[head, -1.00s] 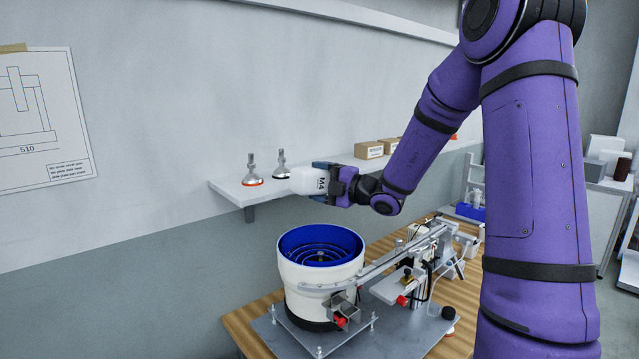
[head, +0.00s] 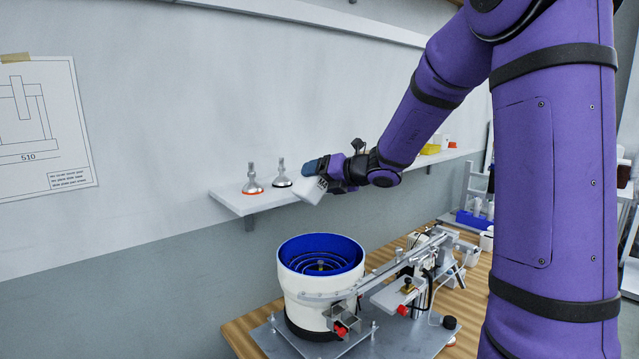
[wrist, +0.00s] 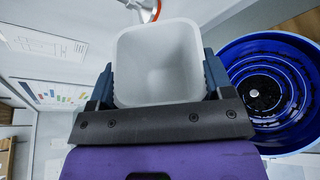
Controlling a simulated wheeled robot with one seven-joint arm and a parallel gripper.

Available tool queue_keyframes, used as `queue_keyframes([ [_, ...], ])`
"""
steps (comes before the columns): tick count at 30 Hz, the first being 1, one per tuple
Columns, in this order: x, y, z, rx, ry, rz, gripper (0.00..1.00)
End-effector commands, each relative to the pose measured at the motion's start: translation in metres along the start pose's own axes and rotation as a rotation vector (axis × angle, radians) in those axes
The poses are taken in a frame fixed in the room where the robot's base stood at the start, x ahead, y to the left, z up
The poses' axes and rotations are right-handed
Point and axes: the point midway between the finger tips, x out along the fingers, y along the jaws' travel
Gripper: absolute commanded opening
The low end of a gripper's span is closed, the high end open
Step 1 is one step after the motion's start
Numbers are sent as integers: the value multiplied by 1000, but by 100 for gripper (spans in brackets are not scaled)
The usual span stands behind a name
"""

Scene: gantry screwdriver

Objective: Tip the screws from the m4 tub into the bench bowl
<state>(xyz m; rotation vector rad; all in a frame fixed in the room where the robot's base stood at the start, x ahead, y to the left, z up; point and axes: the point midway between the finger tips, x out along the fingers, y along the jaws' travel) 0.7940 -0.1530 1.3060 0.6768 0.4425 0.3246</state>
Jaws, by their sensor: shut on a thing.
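My gripper (head: 328,172) is shut on the white m4 tub (head: 311,191) and holds it tilted in the air, above the bench bowl and in front of the wall shelf. The bench bowl (head: 300,290) is white outside and blue inside, with stepped rings. In the wrist view the bowl (wrist: 240,62) is at the right, with small dark bits around its pale centre.
The wall shelf (head: 240,206) bears two metal fittings, one with a red-orange base (head: 252,180), and small boxes farther right. A metal rail and a fixture (head: 405,285) stand right of the bowl on the wooden bench (head: 243,330). A drawing hangs on the left wall.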

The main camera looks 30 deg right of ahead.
Motion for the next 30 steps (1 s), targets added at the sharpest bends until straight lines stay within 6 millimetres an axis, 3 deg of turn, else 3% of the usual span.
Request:
queue_keyframes([
  [6,-4,11,9,-311,0,-127,45],
  [15,-8,18,18,-611,0,-253,45],
  [30,-8,19,20,-661,1,-274,45],
])
